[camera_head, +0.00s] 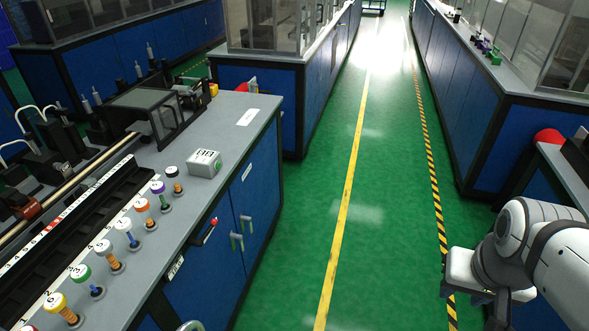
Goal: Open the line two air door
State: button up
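A blue cabinet with doors (205,278) stands under the grey-topped bench at left. Two grey-green handles (241,232) sit side by side near the seam between its two door panels, which look shut. A lever with a red knob (210,228) sticks out left of the handles. Small white labels are on the cabinet front, too small to read, so I cannot tell which door is line two's air door. My white arm is at the lower right. My gripper (490,300) is partly seen there, over the floor and far from the cabinet; its fingers are unclear.
A green aisle (300,260) with a yellow line lies clear between the cabinet and my arm. Blue benches (470,100) line the right side, with a red round object (548,137) near my arm.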

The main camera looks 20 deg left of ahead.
aim_at(207, 287)
jog(key=u, duration=0.5)
jog(key=i, duration=1.1)
jog(key=u, duration=0.8)
jog(key=k, duration=0.9)
jog(key=u, duration=0.2)
jog(key=i, duration=0.95)
jog(key=z, duration=0.05)
